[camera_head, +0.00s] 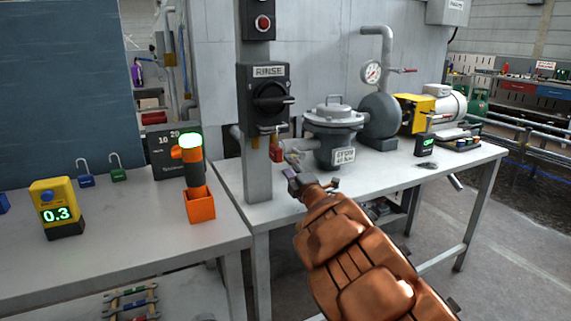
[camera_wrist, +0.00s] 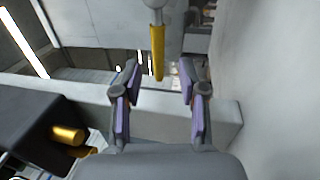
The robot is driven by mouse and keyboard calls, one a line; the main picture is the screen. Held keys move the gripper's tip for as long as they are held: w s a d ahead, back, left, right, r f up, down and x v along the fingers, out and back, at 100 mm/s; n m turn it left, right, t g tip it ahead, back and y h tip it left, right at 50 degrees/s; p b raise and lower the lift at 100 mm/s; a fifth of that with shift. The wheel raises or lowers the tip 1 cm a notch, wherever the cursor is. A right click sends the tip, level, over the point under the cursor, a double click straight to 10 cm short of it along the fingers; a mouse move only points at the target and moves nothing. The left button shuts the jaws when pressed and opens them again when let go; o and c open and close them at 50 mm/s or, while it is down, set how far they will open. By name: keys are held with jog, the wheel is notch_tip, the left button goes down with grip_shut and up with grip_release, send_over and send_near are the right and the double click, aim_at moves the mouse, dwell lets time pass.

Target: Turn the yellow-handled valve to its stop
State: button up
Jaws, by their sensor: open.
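In the wrist view the yellow handle (camera_wrist: 157,52) hangs down from a round grey valve fitting at the top edge. My gripper (camera_wrist: 159,80) is open, its two purple-padded fingers on either side of the handle's line. The handle's lower tip shows between the fingertips; I cannot tell its depth. No finger visibly touches it. In the head view my gripper (camera_head: 312,184) is in front of the grey post, low over the right bench. The yellow handle cannot be clearly made out there.
A RINSE switch box (camera_head: 265,97) is on the grey post (camera_head: 257,175), with a red padlock (camera_head: 277,154) nearby.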

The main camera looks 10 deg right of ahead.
jog(key=shift+v, duration=3.7)
jog(key=s+d+r+m+g+h+p, duration=0.2)
jog(key=s+d+r+m+h+p, duration=0.15)
jog(key=d+m+h, duration=0.2)
jog(key=s+d+r+m+g+h+p, duration=0.2)
jog(key=d+r+m+h+p, duration=0.25)
jog(key=d, duration=0.25)
jog(key=s+d+m+g+p, duration=0.25)
jog(key=s+m+p, duration=0.2)
jog(key=s, duration=0.25)
jog(key=s+a+r+m+g+y+p, duration=0.1)
jog(key=s+a+g+p, duration=0.3)
jog(key=s, duration=0.9)
jog(key=s+a+r+m+g+y+p, duration=0.1)
jog(key=s+a+m+g+p, duration=0.3)
jog(key=s, duration=1)
jog(key=s+a+r+m+g+y+p, duration=0.1)
jog(key=s+a+r+m+g+p, duration=0.1)
jog(key=s, duration=1.2)
jog(key=a+r+g+p, duration=0.1)
jog(key=a+g+p, duration=0.1)
jog(key=g+p, duration=0.1)
jog(key=shift+a+g+y+p, duration=0.15)
jog(key=shift+g+y+p, duration=0.25)
jog(key=shift+g, duration=0.35)
jog(key=shift+s, duration=0.15)
